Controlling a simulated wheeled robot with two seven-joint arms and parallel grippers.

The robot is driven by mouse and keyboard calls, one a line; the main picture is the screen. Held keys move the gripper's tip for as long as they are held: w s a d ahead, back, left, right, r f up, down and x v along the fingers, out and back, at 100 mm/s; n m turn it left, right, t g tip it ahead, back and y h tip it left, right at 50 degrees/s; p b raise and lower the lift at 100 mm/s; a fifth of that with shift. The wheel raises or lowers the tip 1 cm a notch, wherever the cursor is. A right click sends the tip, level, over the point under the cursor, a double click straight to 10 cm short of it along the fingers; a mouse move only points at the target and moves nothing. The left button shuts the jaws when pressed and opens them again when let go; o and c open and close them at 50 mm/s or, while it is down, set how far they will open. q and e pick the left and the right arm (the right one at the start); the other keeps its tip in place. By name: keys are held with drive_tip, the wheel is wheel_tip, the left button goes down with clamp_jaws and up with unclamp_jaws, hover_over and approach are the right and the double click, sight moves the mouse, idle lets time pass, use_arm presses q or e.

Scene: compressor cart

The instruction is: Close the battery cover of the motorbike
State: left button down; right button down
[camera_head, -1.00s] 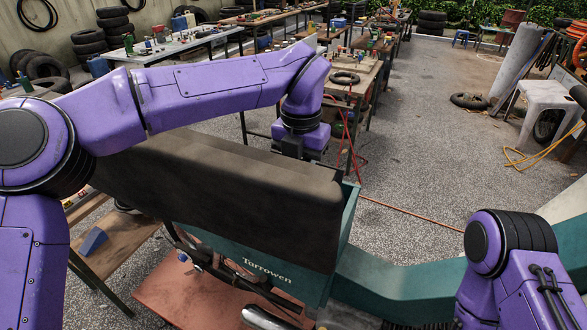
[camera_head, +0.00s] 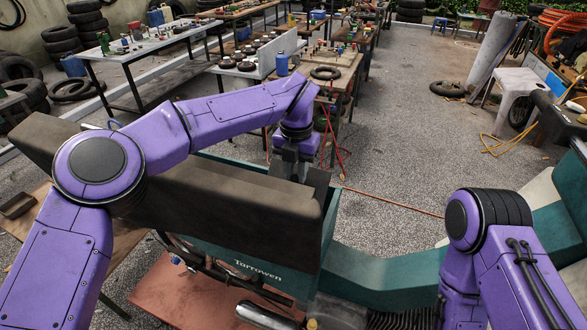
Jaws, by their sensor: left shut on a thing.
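A long dark brown cover (camera_head: 230,215), which I take to be the battery cover, lies over the teal motorbike body (camera_head: 270,272) lettered "Tarrowen". Its broad near face slopes toward me, and teal bodywork shows beyond its far edge and at its right end. My left gripper (camera_head: 290,172) points down at the far side of the cover, near its right end. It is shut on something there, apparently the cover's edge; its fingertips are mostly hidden. Whether the cover touches the body all along cannot be told. My right gripper is out of view; only part of that arm shows at lower right.
A workbench with a black tyre (camera_head: 327,73) stands beyond the motorbike. A red-brown plate (camera_head: 180,295) lies below it. The paved floor at centre right is mostly clear.

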use_arm(q)
drive_tip(key=shift+w+r, duration=0.2)
drive_tip(key=c, duration=1)
unclamp_jaws()
drive_tip(key=shift+w+f, duration=0.1)
drive_tip(key=shift+f, duration=0.1)
wheel_tip(320, 180, up, 11)
drive_tip(key=shift+f+b, duration=0.2)
drive_tip(key=shift+b, duration=0.4)
